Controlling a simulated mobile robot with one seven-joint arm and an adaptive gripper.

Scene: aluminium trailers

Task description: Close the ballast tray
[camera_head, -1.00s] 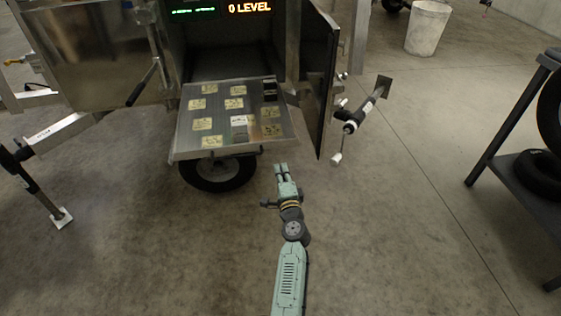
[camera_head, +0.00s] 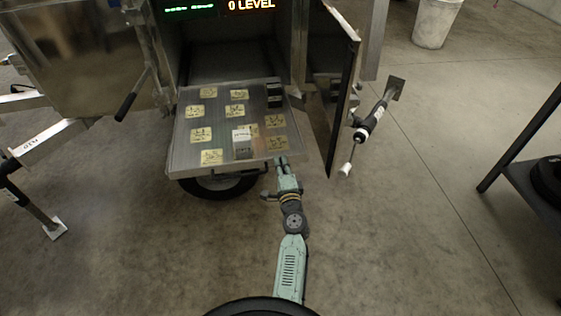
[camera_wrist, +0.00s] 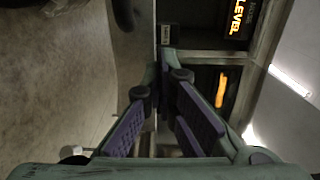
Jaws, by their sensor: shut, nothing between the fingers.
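The ballast tray (camera_head: 218,128) is a metal tray with several yellow labels on its top. It sticks out of the open trailer compartment, above a wheel. A white-labelled block (camera_head: 242,143) and a dark block (camera_head: 274,95) sit on it. My gripper (camera_head: 282,162) is at the tray's front edge, near its right corner; I cannot tell whether it touches. Its fingers (camera_wrist: 167,72) are shut and empty. The wrist view appears turned sideways and shows dark compartment shapes ahead of the fingertips.
An open door (camera_head: 345,95) stands just right of the tray, with a jack-like arm (camera_head: 371,122) beyond it. A lit sign (camera_head: 250,5) is above the compartment. A dark rack (camera_head: 535,165) is at the right and a white bin (camera_head: 436,22) behind. Floor between is clear.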

